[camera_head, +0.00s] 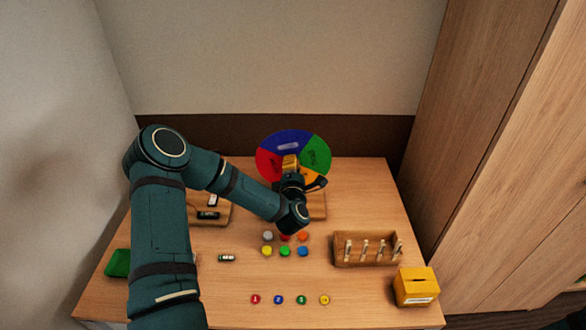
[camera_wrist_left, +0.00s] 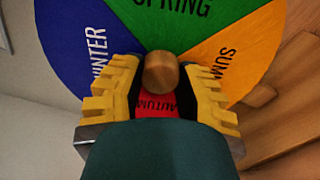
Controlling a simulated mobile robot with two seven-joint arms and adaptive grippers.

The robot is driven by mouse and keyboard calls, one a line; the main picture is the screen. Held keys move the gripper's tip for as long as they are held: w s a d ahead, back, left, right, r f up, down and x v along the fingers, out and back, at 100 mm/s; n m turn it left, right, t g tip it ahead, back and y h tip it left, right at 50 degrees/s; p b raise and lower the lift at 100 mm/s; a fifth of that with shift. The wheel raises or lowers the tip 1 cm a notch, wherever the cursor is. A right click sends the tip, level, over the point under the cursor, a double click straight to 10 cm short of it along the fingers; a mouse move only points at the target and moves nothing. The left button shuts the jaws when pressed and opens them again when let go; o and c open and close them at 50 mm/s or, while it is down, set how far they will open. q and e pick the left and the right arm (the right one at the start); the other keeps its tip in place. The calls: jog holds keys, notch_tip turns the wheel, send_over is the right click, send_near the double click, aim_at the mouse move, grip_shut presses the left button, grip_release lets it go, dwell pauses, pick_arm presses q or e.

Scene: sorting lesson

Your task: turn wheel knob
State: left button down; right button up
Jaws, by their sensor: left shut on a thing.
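The season wheel (camera_head: 318,150) stands upright at the back of the table, with blue at the top, green right, red left and orange lower right. In the left wrist view, the wheel (camera_wrist_left: 165,32) reads WINTER on blue, SPRING on green, SUMMER (partly cut off) on orange and AUTUMN on red. A round wooden knob (camera_wrist_left: 161,73) sits at its middle. My left gripper (camera_head: 290,164) is at the wheel's face, its yellow ridged fingers shut on the knob from both sides. My right gripper is not in view.
Several coloured discs (camera_head: 285,251) lie in front of the wheel, with numbered ones nearer. A wooden rack with pegs (camera_head: 365,262) and a yellow box (camera_head: 415,287) stand at the right. A green tray (camera_head: 117,263) is at the left. A tall wooden cabinet (camera_head: 490,130) borders the right.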

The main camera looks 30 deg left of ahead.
pick_arm(q)
jog(key=shift+a+r+m+b, duration=0.1)
jog(key=shift+m+b, duration=0.3)
jog(key=shift+m, duration=0.9)
jog(key=c, duration=0.5)
grip_release()
jog(key=shift+c, duration=0.2)
jog(key=v, duration=1.2)
